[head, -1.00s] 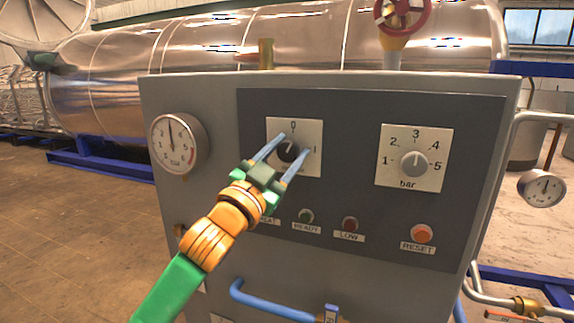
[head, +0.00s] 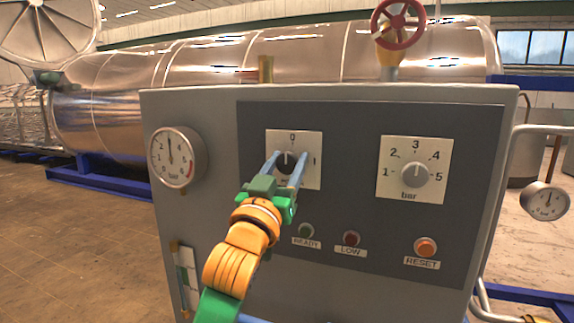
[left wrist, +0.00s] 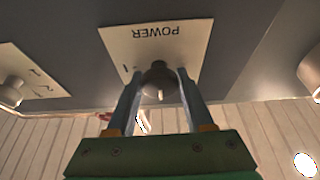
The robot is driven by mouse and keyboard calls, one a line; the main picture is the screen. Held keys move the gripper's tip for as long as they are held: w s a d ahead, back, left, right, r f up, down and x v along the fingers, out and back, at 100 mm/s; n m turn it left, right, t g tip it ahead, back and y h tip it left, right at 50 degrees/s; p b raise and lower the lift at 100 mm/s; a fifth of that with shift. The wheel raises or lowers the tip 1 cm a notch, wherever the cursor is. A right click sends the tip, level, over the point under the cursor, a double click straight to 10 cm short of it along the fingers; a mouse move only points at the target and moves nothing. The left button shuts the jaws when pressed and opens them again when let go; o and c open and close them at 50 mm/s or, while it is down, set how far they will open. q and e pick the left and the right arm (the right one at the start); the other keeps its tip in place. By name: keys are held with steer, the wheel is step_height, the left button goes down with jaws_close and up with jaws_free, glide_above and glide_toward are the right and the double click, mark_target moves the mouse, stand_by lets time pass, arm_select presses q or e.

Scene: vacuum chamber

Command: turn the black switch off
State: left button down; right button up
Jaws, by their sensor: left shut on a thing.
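The black switch (head: 286,163) is a round knob with a white pointer line, on a white plate (head: 312,140) marked 0 at the top and I at the right. Its pointer stands about upright, toward the 0. My left gripper (head: 290,157) has its two blue fingers on either side of the knob and is shut on it. In the left wrist view the knob (left wrist: 159,77) sits between the fingers under the upside-down POWER label, its white mark pointing away from that label. The fingers hide part of the plate. My right gripper is not in view.
To the right on the same panel is a grey bar dial (head: 415,174) numbered 1 to 5. Below are a green lamp (head: 306,230), a red lamp (head: 351,239) and an orange RESET button (head: 425,247). A pressure gauge (head: 176,157) is at the left.

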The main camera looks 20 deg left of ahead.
mark_target(286, 167)
arm_select(q)
steer(key=shift+r, duration=0.15)
steer(key=c, duration=0.5)
jaws_free()
steer(key=shift+o, duration=1)
steer(key=b+v, duration=0.1)
steer(key=v, duration=0.1)
steer(key=b+v, duration=0.1)
steer(key=v, duration=0.1)
steer(key=b+v, duration=0.1)
steer(key=v, duration=0.1)
steer(key=shift+f, duration=0.3)
steer(key=shift+s, duration=0.45)
